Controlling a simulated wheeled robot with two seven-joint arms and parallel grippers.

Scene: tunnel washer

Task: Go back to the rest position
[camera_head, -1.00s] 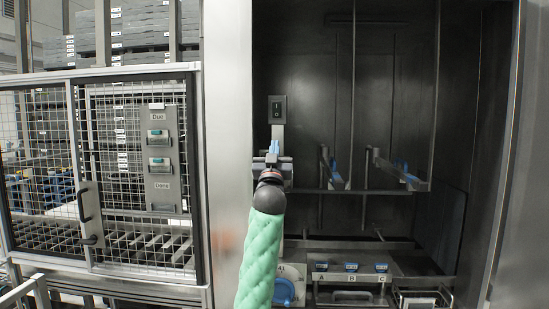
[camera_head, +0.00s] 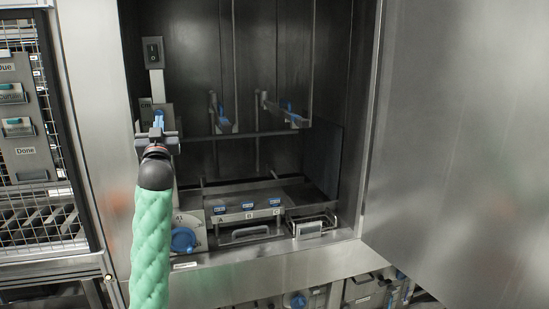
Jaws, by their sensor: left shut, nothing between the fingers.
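My left gripper (camera_head: 158,132) is at the end of my green-sleeved arm, at the left side of the washer's open chamber (camera_head: 200,60). It is shut with nothing visible in it, and it points away from me. It appears just below a black rocker switch (camera_head: 152,52) on the chamber's left side. I cannot tell the exact distance between the gripper and the panel behind it. My right gripper is not in view.
A blue round knob (camera_head: 183,240) and a drawer panel with labelled blue buttons (camera_head: 247,207) lie low in the chamber. An open steel door (camera_head: 460,130) fills the right. A mesh cage door (camera_head: 45,215) stands at the left.

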